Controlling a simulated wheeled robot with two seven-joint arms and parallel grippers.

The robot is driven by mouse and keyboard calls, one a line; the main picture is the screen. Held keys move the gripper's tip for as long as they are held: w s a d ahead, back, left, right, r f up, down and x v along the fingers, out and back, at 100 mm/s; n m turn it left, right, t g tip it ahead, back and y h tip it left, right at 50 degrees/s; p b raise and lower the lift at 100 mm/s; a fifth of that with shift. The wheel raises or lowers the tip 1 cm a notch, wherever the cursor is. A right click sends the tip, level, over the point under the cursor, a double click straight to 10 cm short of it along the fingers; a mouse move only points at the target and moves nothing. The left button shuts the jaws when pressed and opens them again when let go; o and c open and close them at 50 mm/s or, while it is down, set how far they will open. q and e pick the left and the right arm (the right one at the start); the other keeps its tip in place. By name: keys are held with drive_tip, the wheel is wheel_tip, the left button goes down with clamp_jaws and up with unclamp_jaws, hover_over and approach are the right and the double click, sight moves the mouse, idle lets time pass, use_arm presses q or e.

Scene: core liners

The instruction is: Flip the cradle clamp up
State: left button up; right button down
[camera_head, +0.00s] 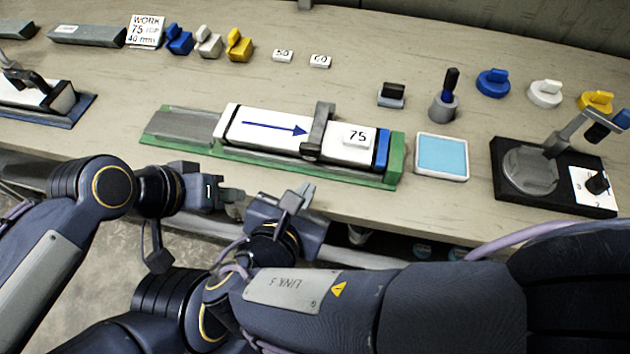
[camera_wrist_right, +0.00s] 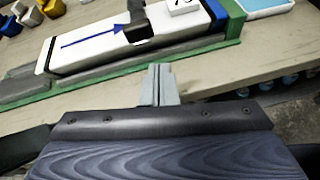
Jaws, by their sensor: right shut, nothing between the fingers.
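The cradle clamp (camera_head: 318,132) is a dark grey bar lying across the white core liner (camera_head: 262,119) in the green cradle (camera_head: 396,160). The clamp also shows at the top of the right wrist view (camera_wrist_right: 137,24). The liner bears a blue arrow pointing right, a "75" label (camera_head: 358,136) and a blue right end. My right gripper (camera_head: 303,194) is shut and empty, in front of and below the cradle, apart from the clamp. Its closed fingers show in the right wrist view (camera_wrist_right: 157,84). My left gripper (camera_head: 236,194) is left of it near the table's front edge; its finger gap is unclear.
A light-blue pad (camera_head: 442,156) lies right of the cradle. A black fixture (camera_head: 497,148) with a raised arm stands further right. Coloured caps (camera_head: 493,82) and blocks (camera_head: 239,45) line the back. Another clamped device (camera_head: 78,108) is at far left.

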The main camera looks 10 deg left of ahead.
use_arm(q)
drive_tip(key=shift+s+d+f, duration=0.1)
drive_tip(key=shift+d+f, duration=0.3)
drive_tip(key=shift+f, duration=0.05)
use_arm(e)
drive_tip(key=s+a+n, duration=0.1)
drive_tip(key=s+a+n+t+y, duration=0.1)
drive_tip(key=shift+s+a+f+n+t, duration=0.1)
drive_tip(key=shift+a+f+n+t, duration=0.2)
drive_tip(key=shift+f+n, duration=0.1)
use_arm(q)
drive_tip(key=shift+f+b, duration=0.2)
drive_tip(key=shift+b, duration=0.15)
use_arm(e)
drive_tip(key=x, duration=1)
drive_tip(key=shift+f, duration=0.1)
